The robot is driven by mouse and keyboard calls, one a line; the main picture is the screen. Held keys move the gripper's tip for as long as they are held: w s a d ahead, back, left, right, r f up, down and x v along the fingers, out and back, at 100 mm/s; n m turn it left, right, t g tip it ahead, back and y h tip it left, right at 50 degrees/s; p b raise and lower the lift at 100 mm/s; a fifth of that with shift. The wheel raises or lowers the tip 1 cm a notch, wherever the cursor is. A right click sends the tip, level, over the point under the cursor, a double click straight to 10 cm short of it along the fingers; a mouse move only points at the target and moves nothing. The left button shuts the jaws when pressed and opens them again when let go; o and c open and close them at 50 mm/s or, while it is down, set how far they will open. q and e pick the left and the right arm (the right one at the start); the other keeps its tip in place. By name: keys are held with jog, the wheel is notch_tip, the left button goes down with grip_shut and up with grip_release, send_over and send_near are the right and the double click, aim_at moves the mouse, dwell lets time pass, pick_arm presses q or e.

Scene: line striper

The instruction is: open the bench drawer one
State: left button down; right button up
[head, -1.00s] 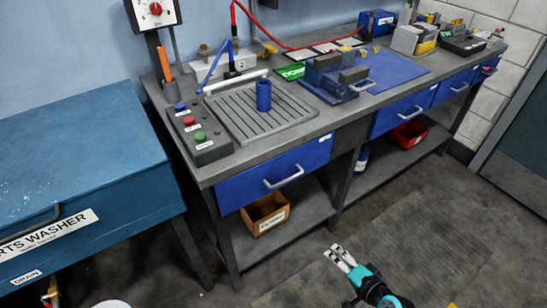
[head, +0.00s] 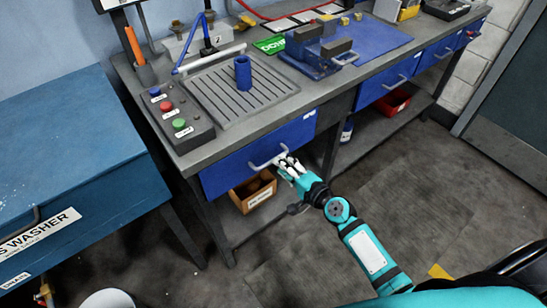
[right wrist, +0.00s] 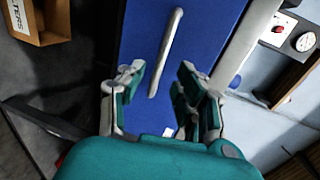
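The nearest blue bench drawer (head: 225,174) is shut under the left end of the workbench. Its pale bar handle (head: 262,160) is on the front face. My right gripper (head: 287,164) is at the right end of this handle in the head view. In the right wrist view the fingers of my right gripper (right wrist: 161,74) are spread apart, with the handle (right wrist: 167,50) ahead between them and the blue drawer face (right wrist: 215,25) behind. The fingers do not appear closed on the handle. My left gripper is out of view.
A cardboard box (head: 253,192) sits on the shelf below the drawer. A blue parts washer (head: 70,150) stands at the left. More blue drawers (head: 385,82) line the bench to the right. The floor (head: 400,200) in front is clear.

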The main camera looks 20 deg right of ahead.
jog(key=x, duration=0.5)
jog(key=shift+w, duration=0.1)
grip_shut()
dwell(0.5)
